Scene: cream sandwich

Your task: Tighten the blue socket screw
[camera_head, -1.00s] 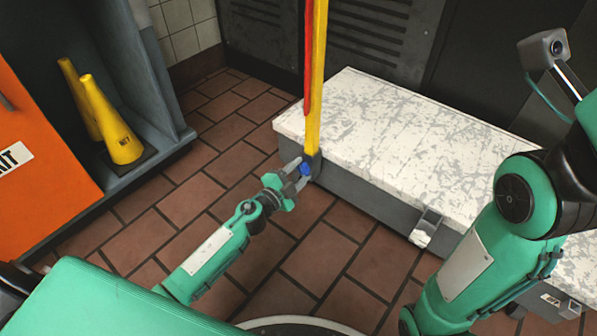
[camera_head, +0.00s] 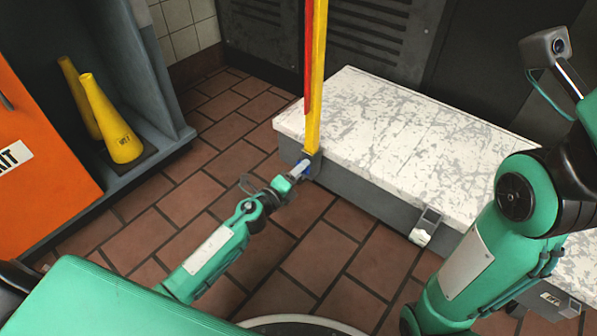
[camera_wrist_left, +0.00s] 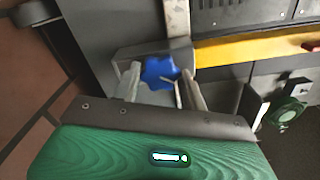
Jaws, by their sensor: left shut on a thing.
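The blue socket screw (camera_head: 305,166) is a small blue knob at the foot of the yellow post (camera_head: 317,90), on the near left corner of the white-topped case. In the left wrist view the screw (camera_wrist_left: 160,72) shows as a lobed blue knob between the fingertips. My left gripper (camera_head: 299,170) reaches it from the lower left and is shut on it; it also shows in the left wrist view (camera_wrist_left: 163,85). The fingers partly hide the screw in the head view. My right arm is at the right, but its gripper is not in view.
The white-topped case (camera_head: 400,130) stands behind and right of the screw, with a metal latch (camera_head: 425,227) on its front. A red strip (camera_head: 308,60) runs along the post. Yellow cones (camera_head: 110,120) stand in a grey recess at the left. The tiled floor (camera_head: 200,190) is clear.

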